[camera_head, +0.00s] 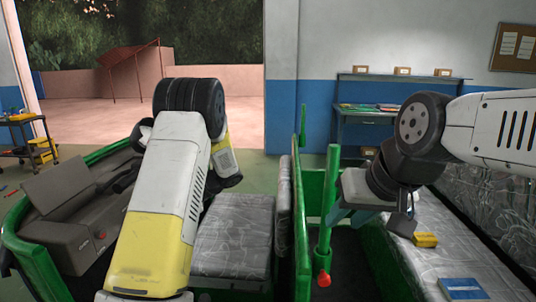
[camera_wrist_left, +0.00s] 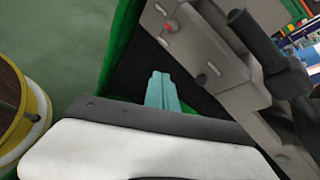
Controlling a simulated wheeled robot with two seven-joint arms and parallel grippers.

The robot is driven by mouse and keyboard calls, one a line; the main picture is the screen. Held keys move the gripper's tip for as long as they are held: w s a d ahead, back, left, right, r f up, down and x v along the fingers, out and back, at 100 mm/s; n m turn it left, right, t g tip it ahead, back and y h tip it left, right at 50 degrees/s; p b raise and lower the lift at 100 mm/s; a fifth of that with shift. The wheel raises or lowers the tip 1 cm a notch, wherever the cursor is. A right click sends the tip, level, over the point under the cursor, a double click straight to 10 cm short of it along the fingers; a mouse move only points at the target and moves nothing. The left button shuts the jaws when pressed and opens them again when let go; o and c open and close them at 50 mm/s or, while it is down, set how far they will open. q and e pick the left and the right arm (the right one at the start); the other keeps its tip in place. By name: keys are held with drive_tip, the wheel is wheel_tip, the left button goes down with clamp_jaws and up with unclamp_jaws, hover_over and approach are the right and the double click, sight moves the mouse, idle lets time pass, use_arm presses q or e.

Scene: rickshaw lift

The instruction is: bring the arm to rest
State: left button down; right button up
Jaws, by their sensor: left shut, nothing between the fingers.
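My left gripper (camera_wrist_left: 160,92) shows in the left wrist view as two teal fingers pressed together with nothing between them. It is over the dark floor of the green vehicle, beside a grey dashboard-like panel (camera_wrist_left: 200,55). In the head view my white and yellow left arm hides this gripper. My right arm comes in from the right. Its gripper (camera_head: 347,214) points down beside a green upright post with a red knob (camera_head: 324,279). Its teal fingers are partly hidden, and I cannot tell whether they are open.
A plastic-covered seat (camera_head: 235,235) lies right of my left arm. A yellow box (camera_head: 425,240) and a blue box (camera_head: 462,288) lie on the covered bench at right. A blue workbench (camera_head: 365,113) stands at the wall. A dark cart (camera_head: 22,120) stands at far left.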

use_arm(q)
drive_tip(key=s+d+r+n+t+h, duration=0.2)
drive_tip(key=s+d+r+n+h, duration=0.1)
drive_tip(key=s+d+r, duration=0.3)
drive_tip(key=s+d+r+n+t+h, duration=0.3)
drive_tip(key=s+d+r+h, duration=0.3)
drive_tip(key=s, duration=0.4)
drive_tip(key=s+d+r+n+t+h, duration=0.3)
drive_tip(key=s+d+r+n+h, duration=0.1)
drive_tip(key=s, duration=0.5)
drive_tip(key=shift+d+r+n, duration=0.5)
drive_tip(key=shift+d+r, duration=0.45)
drive_tip(key=shift+d, duration=0.3)
drive_tip(key=shift+s, duration=0.15)
